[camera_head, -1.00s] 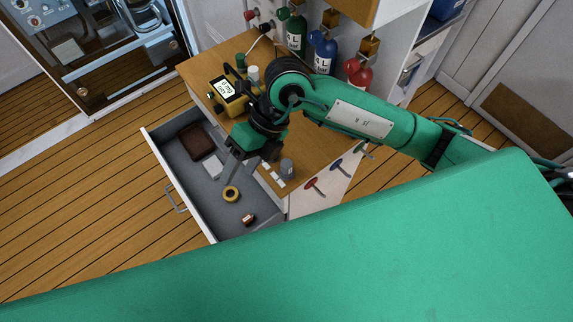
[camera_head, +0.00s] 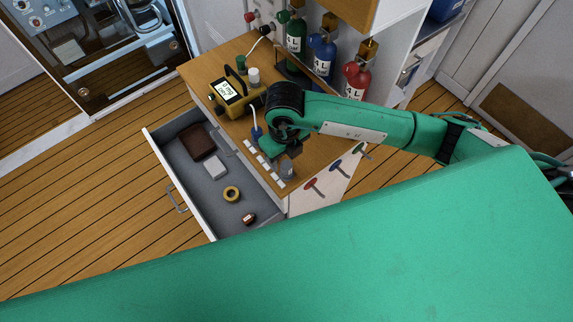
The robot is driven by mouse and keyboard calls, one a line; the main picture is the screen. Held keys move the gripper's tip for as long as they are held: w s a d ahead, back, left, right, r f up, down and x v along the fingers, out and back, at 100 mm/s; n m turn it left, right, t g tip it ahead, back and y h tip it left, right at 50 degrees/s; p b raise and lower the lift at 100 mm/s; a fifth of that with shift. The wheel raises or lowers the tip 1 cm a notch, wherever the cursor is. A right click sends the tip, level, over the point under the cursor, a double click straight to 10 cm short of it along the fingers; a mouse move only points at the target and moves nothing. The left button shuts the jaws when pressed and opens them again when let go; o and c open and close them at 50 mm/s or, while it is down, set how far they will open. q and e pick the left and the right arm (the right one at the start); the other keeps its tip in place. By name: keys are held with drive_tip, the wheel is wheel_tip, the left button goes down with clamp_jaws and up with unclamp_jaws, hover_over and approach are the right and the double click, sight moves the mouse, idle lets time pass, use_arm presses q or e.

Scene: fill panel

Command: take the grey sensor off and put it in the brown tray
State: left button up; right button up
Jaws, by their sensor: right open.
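The grey sensor (camera_head: 287,171) is a small grey cylinder near the front right corner of the wooden counter. My right gripper (camera_head: 287,160) is open, just above it or partly around it; the hand and wrist hide its upper part, and I cannot tell whether the fingers touch it. The brown tray (camera_head: 197,142) is a dark, flat rectangle at the back left of the open drawer. My left gripper is not in view.
The open drawer (camera_head: 214,190) also holds a white block (camera_head: 216,167), a yellow ring (camera_head: 231,194) and a small copper-coloured piece (camera_head: 248,218). A yellow meter (camera_head: 231,92), a blue plug (camera_head: 257,132) and white labels stand or lie on the counter. Gas bottles (camera_head: 322,52) stand behind.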

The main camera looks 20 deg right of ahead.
sight(286, 165)
drive_tip(key=f, duration=0.1)
drive_tip(key=f+p, duration=0.1)
drive_tip(key=f, duration=0.1)
drive_tip(key=f+p, duration=0.1)
drive_tip(key=shift+d+f, duration=0.15)
drive_tip(key=shift+d, duration=0.1)
drive_tip(key=shift+f, duration=0.5)
drive_tip(key=c, duration=1)
